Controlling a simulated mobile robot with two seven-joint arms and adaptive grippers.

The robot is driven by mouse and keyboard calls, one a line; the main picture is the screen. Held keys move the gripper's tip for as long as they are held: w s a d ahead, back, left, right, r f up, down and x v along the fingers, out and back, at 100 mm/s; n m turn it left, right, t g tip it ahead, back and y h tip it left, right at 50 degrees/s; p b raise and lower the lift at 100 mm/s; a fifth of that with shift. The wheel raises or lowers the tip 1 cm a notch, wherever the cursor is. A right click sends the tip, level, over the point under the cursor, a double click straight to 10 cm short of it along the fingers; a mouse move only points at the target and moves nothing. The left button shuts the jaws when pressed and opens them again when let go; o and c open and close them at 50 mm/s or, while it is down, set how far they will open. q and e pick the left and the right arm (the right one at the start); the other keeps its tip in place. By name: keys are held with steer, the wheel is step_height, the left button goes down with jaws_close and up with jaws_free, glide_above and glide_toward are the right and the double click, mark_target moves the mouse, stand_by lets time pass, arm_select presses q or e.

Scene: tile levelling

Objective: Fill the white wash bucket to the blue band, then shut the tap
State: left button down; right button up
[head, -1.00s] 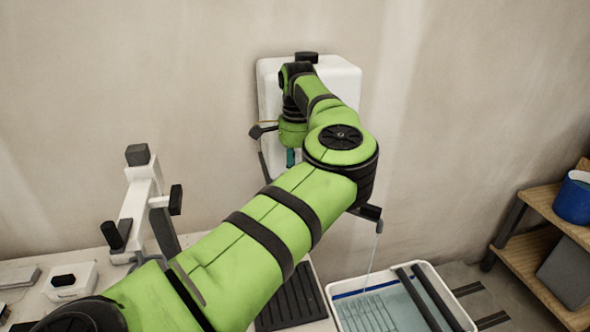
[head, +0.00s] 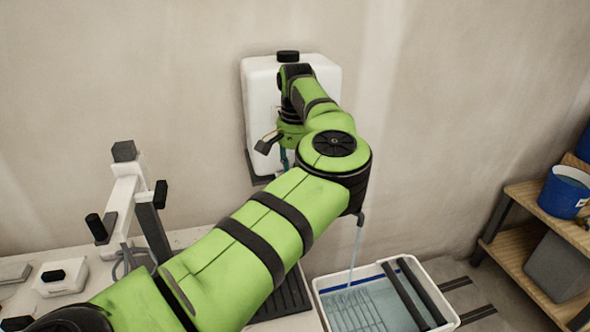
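The white wash bucket (head: 317,290) stands at the lower right, with a blue band (head: 362,281) along its inside wall. Pale water (head: 352,312) stands in it, up close to the band; I cannot tell whether it touches it. A thin stream (head: 355,247) runs from a spout (head: 361,219) into the bucket. My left arm reaches across to the white tank (head: 327,75) on the wall. My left gripper (head: 276,147) is at the tank's lower front, mostly hidden by the arm. Its fingers and any tap handle are not clear. My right gripper is out of view.
Two dark bars (head: 414,292) and a wire rack (head: 357,310) are in the bucket. A black ribbed mat (head: 287,300) lies left of it. A white stand (head: 128,200) is at the left. A wooden shelf (head: 520,257) with a blue bucket (head: 563,192) stands right.

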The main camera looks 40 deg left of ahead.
arm_select(q)
steer(key=shift+w+d, duration=0.1)
stand_by(0.5)
steer(key=c, duration=0.9)
jaws_free()
step_height(320, 180, up, 12)
steer(key=shift+r, duration=0.1)
